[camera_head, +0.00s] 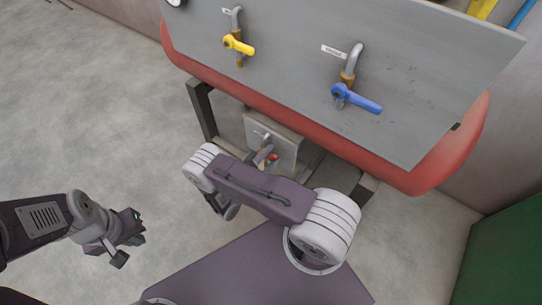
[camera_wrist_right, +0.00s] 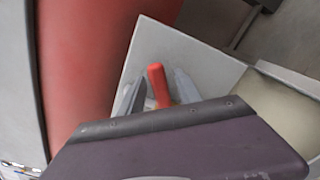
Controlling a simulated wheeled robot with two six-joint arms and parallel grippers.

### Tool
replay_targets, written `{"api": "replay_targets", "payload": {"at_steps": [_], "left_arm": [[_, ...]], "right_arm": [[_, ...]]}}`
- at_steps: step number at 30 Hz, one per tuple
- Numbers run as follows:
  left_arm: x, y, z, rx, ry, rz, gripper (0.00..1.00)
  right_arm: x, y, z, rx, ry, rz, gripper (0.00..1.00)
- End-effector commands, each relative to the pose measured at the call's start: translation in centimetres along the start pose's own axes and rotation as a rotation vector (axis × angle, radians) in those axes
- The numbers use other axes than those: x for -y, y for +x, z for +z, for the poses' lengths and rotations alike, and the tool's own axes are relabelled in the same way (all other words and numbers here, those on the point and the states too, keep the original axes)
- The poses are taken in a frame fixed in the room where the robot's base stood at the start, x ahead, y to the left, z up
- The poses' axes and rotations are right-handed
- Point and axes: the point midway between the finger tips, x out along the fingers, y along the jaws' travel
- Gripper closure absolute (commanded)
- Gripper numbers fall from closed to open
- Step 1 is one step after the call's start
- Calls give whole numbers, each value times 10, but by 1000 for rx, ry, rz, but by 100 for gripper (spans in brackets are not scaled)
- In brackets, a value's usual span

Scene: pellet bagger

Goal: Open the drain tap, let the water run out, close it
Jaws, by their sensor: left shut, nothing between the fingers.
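The tap with a red lever (camera_head: 273,157) sits low under the red tank, in front of a small grey plate (camera_head: 285,147). In the right wrist view the red lever (camera_wrist_right: 157,84) stands between the two grey fingers of my right gripper (camera_wrist_right: 160,92). Those fingers look apart, with gaps beside the lever. The lever's lower end is hidden by my purple wrist part. In the head view my right arm hides most of that gripper. My left gripper (camera_head: 127,250) is shut and empty over the floor at lower left. No running water shows.
Above, a grey panel (camera_head: 290,60) on the red tank (camera_head: 440,172) carries a yellow-handled tap (camera_head: 238,45) and a blue-handled tap (camera_head: 357,98). Dark frame legs (camera_head: 201,108) stand under the tank. A green box (camera_head: 505,255) is at lower right. The floor at left is clear.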

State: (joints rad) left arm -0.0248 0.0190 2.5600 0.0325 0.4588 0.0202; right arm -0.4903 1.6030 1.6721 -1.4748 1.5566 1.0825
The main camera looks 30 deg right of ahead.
Motion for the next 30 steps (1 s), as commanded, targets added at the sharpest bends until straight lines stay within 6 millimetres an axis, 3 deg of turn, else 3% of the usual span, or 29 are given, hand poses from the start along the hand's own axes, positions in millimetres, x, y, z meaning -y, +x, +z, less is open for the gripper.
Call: {"api": "replay_targets", "payload": {"at_steps": [11, 24, 30], "left_arm": [[0, -3, 0, 0, 0, 0, 100], [0, -24, -2, 0, 0, 0, 100], [0, -24, -2, 0, 0, 0, 100]], "right_arm": [[-2, -6, 1, 0, 1, 2, 58], [-2, -82, 0, -2, 2, 2, 58], [0, -91, 0, 0, 0, 0, 58]]}}
